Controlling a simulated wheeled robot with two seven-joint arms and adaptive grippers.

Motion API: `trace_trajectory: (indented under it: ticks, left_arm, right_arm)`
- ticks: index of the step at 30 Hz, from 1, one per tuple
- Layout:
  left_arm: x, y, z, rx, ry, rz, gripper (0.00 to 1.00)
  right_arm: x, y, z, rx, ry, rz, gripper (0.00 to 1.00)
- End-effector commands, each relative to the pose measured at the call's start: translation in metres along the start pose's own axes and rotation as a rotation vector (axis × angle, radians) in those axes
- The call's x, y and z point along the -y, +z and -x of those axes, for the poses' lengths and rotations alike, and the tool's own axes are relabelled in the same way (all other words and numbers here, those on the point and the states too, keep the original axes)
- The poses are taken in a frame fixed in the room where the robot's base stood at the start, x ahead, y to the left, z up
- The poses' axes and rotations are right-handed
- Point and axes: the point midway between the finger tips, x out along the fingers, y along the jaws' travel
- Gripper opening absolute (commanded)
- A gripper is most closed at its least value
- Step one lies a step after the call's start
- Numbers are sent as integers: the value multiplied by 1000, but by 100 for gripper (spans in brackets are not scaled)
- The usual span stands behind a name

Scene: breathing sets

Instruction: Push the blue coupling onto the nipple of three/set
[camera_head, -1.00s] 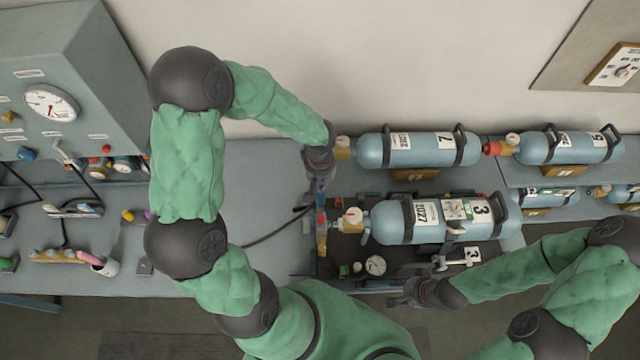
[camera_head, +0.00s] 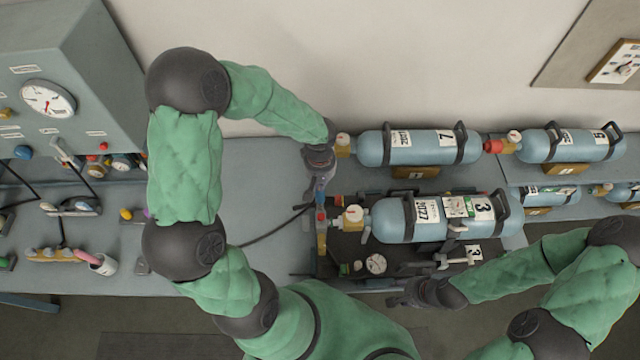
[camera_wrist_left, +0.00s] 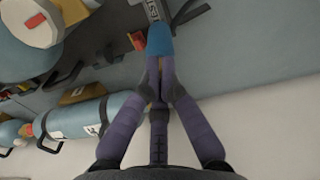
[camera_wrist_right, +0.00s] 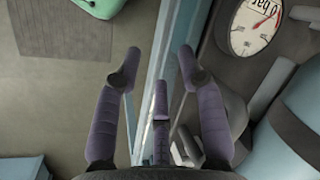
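The blue cylinder of set three (camera_head: 394,220), labelled 3, lies in a dark tray on the bench, with a small gauge (camera_head: 353,214) and a brass valve (camera_head: 322,240) at its left end. My left gripper (camera_head: 320,188) is shut on the blue coupling (camera_head: 320,199), just above the valve in the head view. The coupling (camera_wrist_left: 160,40) also shows between the fingertips in the left wrist view. The nipple is hidden, so I cannot tell whether the coupling touches it. My right gripper (camera_head: 398,299) is open and empty at the tray's front; its spread fingers (camera_wrist_right: 160,65) show in the right wrist view.
Another cylinder (camera_head: 400,148), labelled 7, lies behind, with more cylinders to the right. A black hose (camera_head: 270,236) runs left from the coupling. A round gauge (camera_head: 376,264) lies in the tray. A panel with a dial (camera_head: 48,98) stands left.

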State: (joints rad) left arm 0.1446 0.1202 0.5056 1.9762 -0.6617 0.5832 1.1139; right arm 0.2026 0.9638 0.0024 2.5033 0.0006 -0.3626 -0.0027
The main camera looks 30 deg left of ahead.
Motion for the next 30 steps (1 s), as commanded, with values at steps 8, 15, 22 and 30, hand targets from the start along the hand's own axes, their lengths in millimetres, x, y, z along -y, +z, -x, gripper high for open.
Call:
trace_trajectory:
  ticks: [8,15,22,30]
  left_arm:
    - [2,5,1,13,-8,-4,0]
    - [1,4,23,9,-5,-3,0]
    - [1,2,30,6,-4,-2,0]
    - [0,1,73,2,-2,-2,0]
  right_arm:
    - [1,0,3,0,0,0,40]
    - [6,1,16,0,0,0,40]
    - [6,0,17,0,0,0,40]
    - [6,1,17,0,0,0,40]
